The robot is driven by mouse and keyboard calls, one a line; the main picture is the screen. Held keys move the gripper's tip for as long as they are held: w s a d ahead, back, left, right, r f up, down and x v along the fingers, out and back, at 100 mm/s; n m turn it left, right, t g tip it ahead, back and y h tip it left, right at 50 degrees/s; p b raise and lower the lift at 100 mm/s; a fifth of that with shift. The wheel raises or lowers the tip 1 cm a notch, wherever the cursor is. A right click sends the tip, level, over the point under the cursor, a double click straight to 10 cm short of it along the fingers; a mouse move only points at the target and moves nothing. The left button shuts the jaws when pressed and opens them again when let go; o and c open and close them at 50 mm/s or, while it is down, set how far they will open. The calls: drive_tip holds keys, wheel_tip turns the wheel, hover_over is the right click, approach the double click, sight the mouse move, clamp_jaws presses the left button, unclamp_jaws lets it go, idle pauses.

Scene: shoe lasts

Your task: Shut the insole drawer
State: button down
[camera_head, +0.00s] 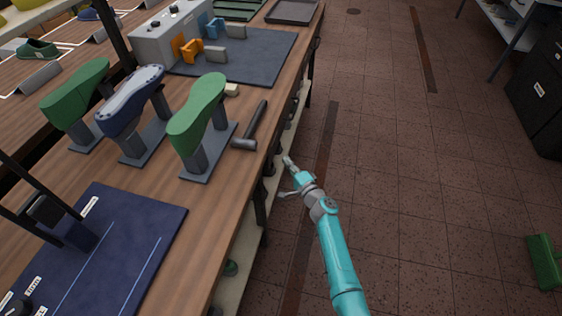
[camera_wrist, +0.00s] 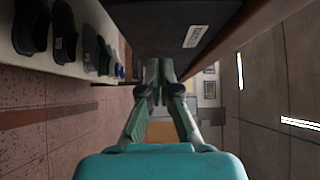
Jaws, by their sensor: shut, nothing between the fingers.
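My gripper (camera_head: 288,176) is at the front of the wooden workbench (camera_head: 232,190), just off its edge, at the end of my turquoise arm. In the wrist view, which lies on its side, its fingers (camera_wrist: 160,68) are together and empty. A dark panel with a white label (camera_wrist: 195,37) fills the top middle there, close ahead of the fingertips. It appears to be a drawer front, but the label is too small to read. I cannot tell whether the fingertips touch it or how far it stands out. The benchtop hides any drawer in the head view.
Several dark shoes (camera_wrist: 66,30) stand on a pale low shelf (camera_wrist: 88,72) beside the panel. Green and blue shoe lasts and a hammer (camera_head: 252,128) are on the bench. A black cabinet (camera_head: 540,90) stands at right. The tiled floor (camera_head: 430,190) between is mostly clear.

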drive_tip(key=v, duration=0.9)
drive_tip(key=shift+s+f, duration=0.15)
drive_tip(key=shift+s, duration=0.1)
drive_tip(key=shift+d, duration=0.15)
drive_tip(key=s+d+f+n+g+h, duration=0.15)
drive_tip(key=s+f, duration=0.25)
drive_tip(key=s, duration=0.7)
drive_tip(key=s+d+f+n+g+h, duration=0.1)
drive_tip(key=s+d+f+n+h, duration=0.3)
drive_tip(key=s, duration=0.7)
drive_tip(key=s+d+r+h, duration=0.1)
drive_tip(key=s+r+h, duration=0.15)
drive_tip(key=s, duration=1.25)
drive_tip(key=s+d+r+n, duration=0.1)
drive_tip(key=s+r+n, duration=0.2)
drive_tip(key=s+r, duration=0.4)
drive_tip(key=s+r+n+t, duration=0.1)
drive_tip(key=s+r+n, duration=0.3)
drive_tip(key=s+r, duration=0.4)
drive_tip(key=shift+d+r, duration=0.4)
drive_tip(key=shift+r, duration=2.95)
drive_tip(key=shift+s, duration=0.15)
